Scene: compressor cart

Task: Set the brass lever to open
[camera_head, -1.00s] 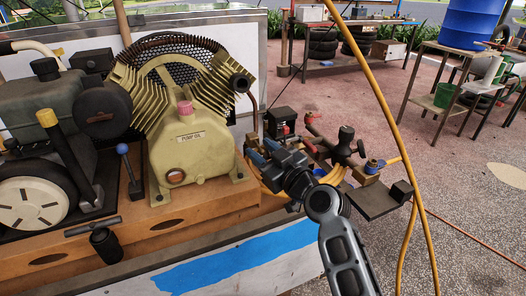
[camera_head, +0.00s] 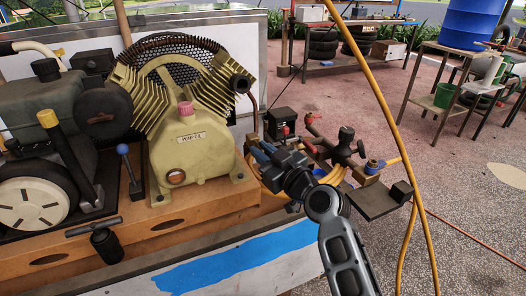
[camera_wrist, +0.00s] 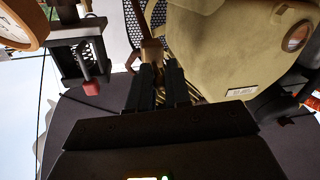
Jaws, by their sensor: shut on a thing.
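My gripper (camera_head: 258,153) is low at the right side of the cream compressor pump (camera_head: 188,150), reaching in from the front. In the wrist view my gripper (camera_wrist: 160,72) has its two dark fingers close together on a brass-coloured lever (camera_wrist: 151,48). Part of the lever shows just past the fingertips; the rest is hidden between and behind them. In the head view the lever is hidden by my gripper and wrist, and I cannot read its setting.
Right of my gripper are a black valve knob (camera_head: 346,134), red-handled fittings (camera_head: 314,118) and a yellow hose (camera_head: 385,90). A black box (camera_head: 280,122) stands behind. In the wrist view a round gauge (camera_wrist: 20,22) and a red knob (camera_wrist: 91,88) are at left.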

